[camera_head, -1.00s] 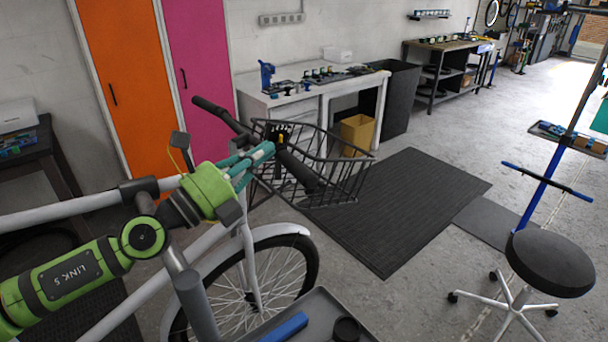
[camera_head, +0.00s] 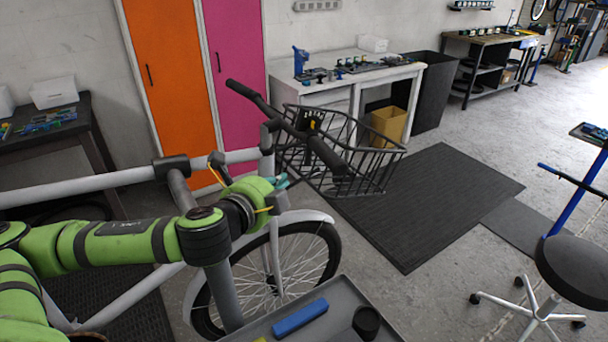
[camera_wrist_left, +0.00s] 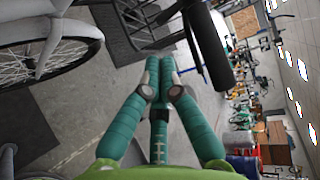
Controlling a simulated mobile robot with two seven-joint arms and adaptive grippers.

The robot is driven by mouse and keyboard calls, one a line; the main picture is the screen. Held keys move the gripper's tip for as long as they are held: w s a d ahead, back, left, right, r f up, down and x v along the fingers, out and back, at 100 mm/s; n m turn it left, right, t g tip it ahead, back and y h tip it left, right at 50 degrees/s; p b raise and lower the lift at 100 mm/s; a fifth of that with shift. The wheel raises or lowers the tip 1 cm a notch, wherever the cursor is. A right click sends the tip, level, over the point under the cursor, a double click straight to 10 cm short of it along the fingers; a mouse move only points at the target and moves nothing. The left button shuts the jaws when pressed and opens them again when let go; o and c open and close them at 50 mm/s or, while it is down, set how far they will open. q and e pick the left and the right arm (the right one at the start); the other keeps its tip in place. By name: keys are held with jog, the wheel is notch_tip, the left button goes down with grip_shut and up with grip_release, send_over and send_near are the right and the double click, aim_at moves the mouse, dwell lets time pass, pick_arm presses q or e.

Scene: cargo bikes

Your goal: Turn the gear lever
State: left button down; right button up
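The bike's handlebar (camera_head: 262,108) has black grips and carries a small black and yellow control (camera_head: 308,121) near its middle, above a black wire basket (camera_head: 372,165). I cannot make out the gear lever clearly on that control. My left gripper (camera_head: 284,181) has teal fingers and is below and left of the control, apart from it, partly hidden by its own wrist. In the left wrist view, the fingertips (camera_wrist_left: 160,66) are drawn together with nothing visible between them. A black grip (camera_wrist_left: 207,45) shows beyond them to the right. My right gripper is not in view.
The white frame tube (camera_head: 95,180) and front wheel (camera_head: 285,265) are close to my left arm. A grey tray (camera_head: 350,290) with a blue item (camera_head: 300,317) is in front. A black stool (camera_head: 578,268) stands at right. The dark mat (camera_head: 440,205) is clear.

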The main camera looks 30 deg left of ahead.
aim_at(306, 163)
pick_arm(q)
jog(key=p+x, duration=0.5)
jog(key=x, duration=0.5)
jog(key=shift+w+r, duration=0.1)
jog(key=shift+w, duration=0.15)
jog(key=shift+w+f, duration=0.3)
jog(key=shift+w, duration=0.2)
jog(key=shift+a, duration=0.1)
